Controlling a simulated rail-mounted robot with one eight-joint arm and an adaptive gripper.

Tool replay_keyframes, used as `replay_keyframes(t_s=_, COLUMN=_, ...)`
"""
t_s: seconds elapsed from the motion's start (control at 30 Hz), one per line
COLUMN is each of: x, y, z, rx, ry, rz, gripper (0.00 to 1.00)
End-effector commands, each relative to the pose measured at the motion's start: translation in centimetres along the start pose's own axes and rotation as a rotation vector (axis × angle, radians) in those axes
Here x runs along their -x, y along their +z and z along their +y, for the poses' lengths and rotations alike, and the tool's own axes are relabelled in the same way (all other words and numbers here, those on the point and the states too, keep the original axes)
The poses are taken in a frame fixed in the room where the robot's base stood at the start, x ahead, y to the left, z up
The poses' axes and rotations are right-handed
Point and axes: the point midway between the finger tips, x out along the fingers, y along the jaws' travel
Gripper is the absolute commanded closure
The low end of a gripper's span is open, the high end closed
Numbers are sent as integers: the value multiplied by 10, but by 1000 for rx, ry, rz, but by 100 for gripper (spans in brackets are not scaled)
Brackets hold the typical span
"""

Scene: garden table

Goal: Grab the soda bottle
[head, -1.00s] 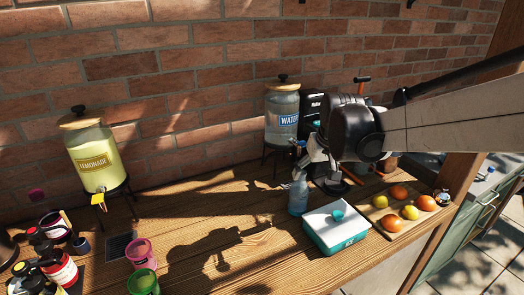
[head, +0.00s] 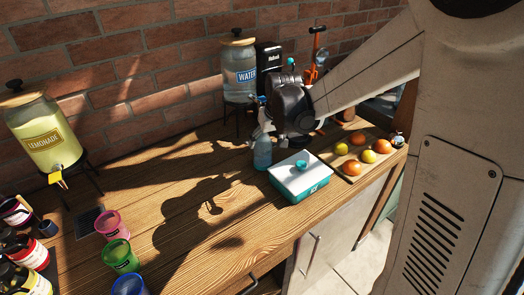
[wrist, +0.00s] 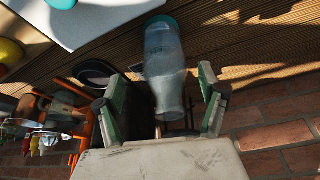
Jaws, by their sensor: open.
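The soda bottle (head: 262,153) is a clear bluish bottle standing on the wooden table, beside the white and teal ice box. My gripper (head: 264,128) is at the bottle's upper part in the head view and covers some of it. In the wrist view, the soda bottle (wrist: 164,62) appears upside down, with its teal end at the top and its narrow end toward my gripper. My gripper (wrist: 160,98) is open, with one finger on each side of the bottle's narrow end. I cannot tell whether either finger touches it.
The ice box (head: 300,178) is close to the bottle's right. A fruit board (head: 350,177) lies beyond it. The water dispenser (head: 238,72) stands behind, near the brick wall. Colored cups (head: 120,256) and the lemonade dispenser (head: 42,135) are at left. The table's middle is bare.

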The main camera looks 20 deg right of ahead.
Motion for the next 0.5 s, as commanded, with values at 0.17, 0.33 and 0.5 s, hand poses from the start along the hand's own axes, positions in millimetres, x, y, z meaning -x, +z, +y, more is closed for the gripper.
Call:
replay_keyframes(t_s=0.17, x=-16, y=-3, z=-4, rx=0, ry=0, rz=0, gripper=27)
replay_keyframes(t_s=0.33, x=-35, y=-4, z=-7, rx=1, ry=0, rz=0, gripper=27)
replay_keyframes(t_s=0.5, x=-48, y=-4, z=-7, rx=0, ry=0, rz=0, gripper=27)
